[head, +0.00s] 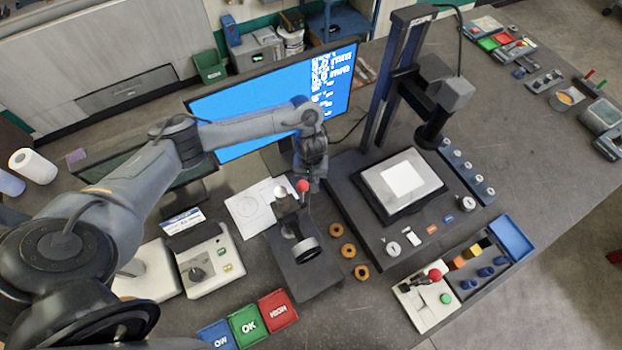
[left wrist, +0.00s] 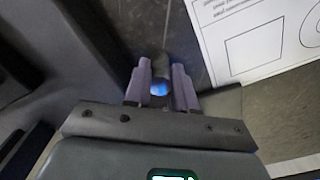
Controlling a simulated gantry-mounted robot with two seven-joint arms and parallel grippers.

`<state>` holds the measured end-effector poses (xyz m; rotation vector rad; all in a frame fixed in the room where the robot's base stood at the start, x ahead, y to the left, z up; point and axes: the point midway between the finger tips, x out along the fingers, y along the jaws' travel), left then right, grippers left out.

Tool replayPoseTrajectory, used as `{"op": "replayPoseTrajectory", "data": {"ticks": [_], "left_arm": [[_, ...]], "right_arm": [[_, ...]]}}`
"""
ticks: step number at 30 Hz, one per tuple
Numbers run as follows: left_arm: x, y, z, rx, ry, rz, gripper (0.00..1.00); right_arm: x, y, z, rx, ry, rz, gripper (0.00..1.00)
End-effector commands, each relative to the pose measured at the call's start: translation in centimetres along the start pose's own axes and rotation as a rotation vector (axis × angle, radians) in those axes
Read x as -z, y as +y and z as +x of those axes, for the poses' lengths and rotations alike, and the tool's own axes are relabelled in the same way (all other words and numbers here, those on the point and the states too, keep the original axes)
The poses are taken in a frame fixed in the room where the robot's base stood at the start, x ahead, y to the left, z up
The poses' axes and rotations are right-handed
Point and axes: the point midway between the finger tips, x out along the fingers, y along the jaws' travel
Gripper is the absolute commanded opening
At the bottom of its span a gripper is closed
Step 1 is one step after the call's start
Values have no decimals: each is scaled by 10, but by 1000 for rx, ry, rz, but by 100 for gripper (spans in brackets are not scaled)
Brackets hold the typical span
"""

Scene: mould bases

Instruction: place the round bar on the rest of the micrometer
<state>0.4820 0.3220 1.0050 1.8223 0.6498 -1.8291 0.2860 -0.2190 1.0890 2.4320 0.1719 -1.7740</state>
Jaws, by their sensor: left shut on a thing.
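My left gripper (left wrist: 158,80) is shut on a dark round bar, whose blue-looking end (left wrist: 159,89) shows between the fingers in the left wrist view. In the head view the left gripper (head: 312,182) points down behind a dark bench instrument, and the bar cannot be made out there. That instrument (head: 296,250) has a dark base, a round ring at the front and a red ball knob (head: 303,186). I cannot tell for sure that it is the micrometer, and no rest is clearly visible. My right gripper is out of view.
A drawing sheet (head: 248,212) lies left of the instrument. Several brass rings (head: 348,250) lie to its right. A measuring stand (head: 345,205) with a tall column stands further right. A blue monitor (head: 230,108) is behind. Blue, green and red bins (head: 278,309) stand in front.

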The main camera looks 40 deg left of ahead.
Motion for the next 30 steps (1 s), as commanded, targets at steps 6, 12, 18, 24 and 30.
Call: {"op": "replayPoseTrajectory", "data": {"ticks": [6, 12, 18, 24, 30], "left_arm": [[1, 0, -2, -1, 1, 0, 0], [0, 0, 1, -1, 1, 1, 36], [0, 0, 1, -1, 1, 1, 50], [1, 0, 0, -1, 1, 0, 50], [2, 0, -19, -2, 5, 2, 50]], "right_arm": [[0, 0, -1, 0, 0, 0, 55], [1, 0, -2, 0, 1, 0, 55], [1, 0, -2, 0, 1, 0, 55], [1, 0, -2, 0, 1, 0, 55], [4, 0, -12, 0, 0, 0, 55]]}}
